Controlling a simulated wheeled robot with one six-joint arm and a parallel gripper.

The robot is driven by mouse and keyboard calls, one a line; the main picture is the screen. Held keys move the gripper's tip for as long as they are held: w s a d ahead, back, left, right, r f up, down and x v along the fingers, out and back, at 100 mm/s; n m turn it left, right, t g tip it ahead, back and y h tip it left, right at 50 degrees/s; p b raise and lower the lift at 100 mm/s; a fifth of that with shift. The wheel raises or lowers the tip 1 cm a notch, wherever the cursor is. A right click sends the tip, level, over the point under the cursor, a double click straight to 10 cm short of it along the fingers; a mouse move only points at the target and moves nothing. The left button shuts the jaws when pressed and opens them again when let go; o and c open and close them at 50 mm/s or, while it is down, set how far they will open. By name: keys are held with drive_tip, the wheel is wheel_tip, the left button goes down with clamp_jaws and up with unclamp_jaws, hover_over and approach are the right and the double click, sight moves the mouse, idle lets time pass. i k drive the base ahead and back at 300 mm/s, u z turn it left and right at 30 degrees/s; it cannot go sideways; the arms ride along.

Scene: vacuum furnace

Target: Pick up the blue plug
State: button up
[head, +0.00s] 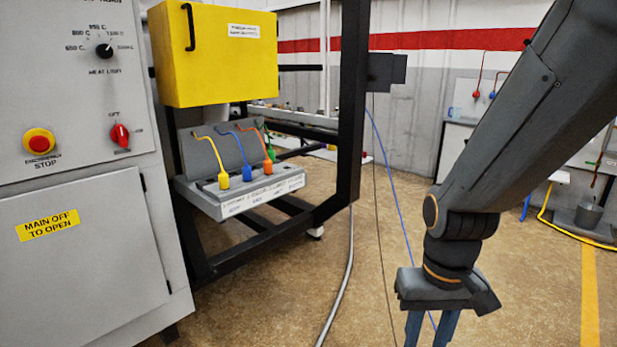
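The blue plug (247,173) stands upright on a light grey panel (228,209) below the yellow box, with a blue cable curving up from it. A yellow plug (223,180) stands to its left, an orange plug (266,166) and a green plug (271,154) to its right. My gripper (431,335) points down at the lower right, well apart from the plugs.
The yellow box (218,56) hangs above the plugs. A black frame post (350,110) stands between the panel and my arm. A grey control cabinet (75,180) fills the left. A grey cable (346,280) runs along the floor; open floor lies in the middle.

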sight(246, 171)
drive_tip(key=z, duration=0.5)
drive_tip(key=i, duration=1.3)
drive_tip(key=u, duration=1.1)
drive_tip(key=i, duration=0.75)
drive_tip(key=u, duration=0.8)
